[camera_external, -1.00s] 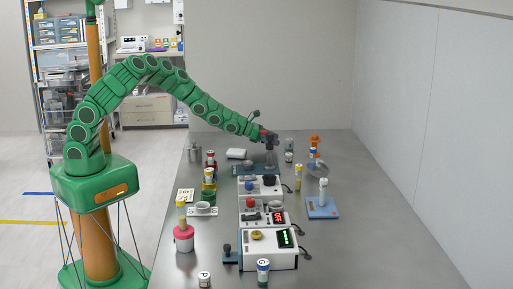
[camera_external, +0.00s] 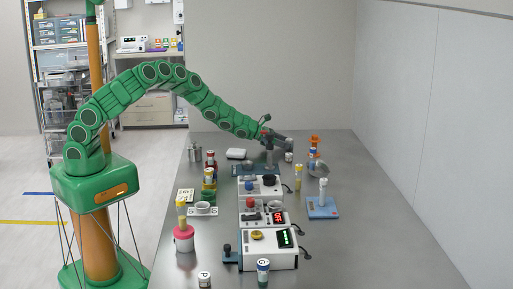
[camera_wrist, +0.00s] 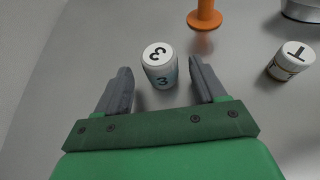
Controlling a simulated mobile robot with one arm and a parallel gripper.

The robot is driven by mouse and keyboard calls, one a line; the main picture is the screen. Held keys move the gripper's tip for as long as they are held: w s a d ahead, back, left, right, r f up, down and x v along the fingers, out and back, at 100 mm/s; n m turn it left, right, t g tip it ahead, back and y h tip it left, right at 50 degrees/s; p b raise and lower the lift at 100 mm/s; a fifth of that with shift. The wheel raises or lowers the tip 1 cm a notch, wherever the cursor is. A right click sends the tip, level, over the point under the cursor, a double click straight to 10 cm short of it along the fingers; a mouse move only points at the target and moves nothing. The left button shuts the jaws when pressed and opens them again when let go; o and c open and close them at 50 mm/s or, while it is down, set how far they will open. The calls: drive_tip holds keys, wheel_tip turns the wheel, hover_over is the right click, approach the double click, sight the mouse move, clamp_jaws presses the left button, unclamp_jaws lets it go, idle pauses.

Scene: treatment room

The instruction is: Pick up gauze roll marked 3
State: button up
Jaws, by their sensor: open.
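The gauze roll marked 3 (camera_wrist: 161,72) is a small white cylinder with a 3 on its top and a 3 on its bluish side. It stands upright on the table. In the external view it is the small white roll (camera_external: 289,157) at the far part of the table, just below my gripper (camera_external: 290,145). In the wrist view my gripper (camera_wrist: 160,72) is open, with one finger on each side of the roll and a gap on both sides. The roll sits near the fingertips, not gripped.
An orange stand (camera_wrist: 205,15) is beyond the roll, and a metal dish (camera_wrist: 301,10) is at upper right. Devices (camera_external: 270,247) line the middle of the table.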

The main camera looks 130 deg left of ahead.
drive_tip(key=shift+x, duration=0.75)
drive_tip(key=shift+c, duration=0.3)
drive_tip(key=c, duration=1.1)
drive_tip(key=shift+o, duration=0.2)
drive_tip(key=shift+r, duration=0.1)
